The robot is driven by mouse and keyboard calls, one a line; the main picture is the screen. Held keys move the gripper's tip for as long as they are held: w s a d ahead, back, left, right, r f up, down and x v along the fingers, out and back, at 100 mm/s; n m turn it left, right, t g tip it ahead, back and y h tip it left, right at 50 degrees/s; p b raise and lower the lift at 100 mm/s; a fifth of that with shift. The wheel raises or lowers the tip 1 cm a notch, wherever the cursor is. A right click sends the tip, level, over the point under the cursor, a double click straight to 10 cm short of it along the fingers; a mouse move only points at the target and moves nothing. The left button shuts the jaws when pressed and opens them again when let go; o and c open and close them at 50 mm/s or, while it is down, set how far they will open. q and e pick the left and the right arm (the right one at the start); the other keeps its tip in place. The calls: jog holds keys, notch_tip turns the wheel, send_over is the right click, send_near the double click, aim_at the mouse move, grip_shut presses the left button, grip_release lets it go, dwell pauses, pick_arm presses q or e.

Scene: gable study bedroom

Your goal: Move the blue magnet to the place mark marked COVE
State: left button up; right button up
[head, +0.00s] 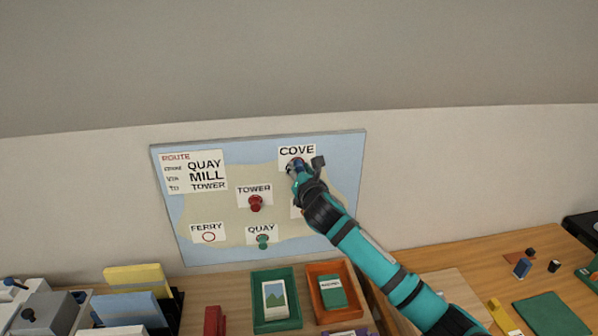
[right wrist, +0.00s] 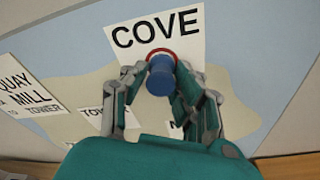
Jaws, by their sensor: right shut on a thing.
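The map board (head: 179,215) is on the wall, with the COVE card (head: 297,151) at its upper right. My right gripper (head: 296,167) is at the lower part of this card, shut on the blue magnet (right wrist: 160,77). In the right wrist view the magnet is in front of the red ring (right wrist: 161,52) under the word COVE (right wrist: 155,29), covering the ring's lower part. I cannot tell whether the magnet touches the board. My left gripper is not in view.
A red magnet (head: 256,203) is on the TOWER card and a green magnet (head: 263,241) on the QUAY card. The FERRY ring (head: 208,237) is empty. My right arm partly hides another card. Green (head: 258,314) and orange (head: 318,305) trays sit below.

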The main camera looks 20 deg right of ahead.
jog(key=shift+w, duration=0.35)
dwell(0.3)
jog(key=o, duration=0.9)
jog(key=shift+s, duration=0.1)
jog(key=shift+s+a+p, duration=0.25)
jog(key=shift+s+p, duration=0.4)
jog(key=shift+s, duration=0.5)
jog(key=shift+s+a+p, duration=0.25)
jog(key=shift+s+p, duration=0.4)
jog(key=shift+s, duration=0.45)
jog(key=shift+s+a+p, duration=0.25)
jog(key=shift+s+p, duration=0.4)
jog(key=shift+s, duration=0.5)
jog(key=shift+f, duration=0.1)
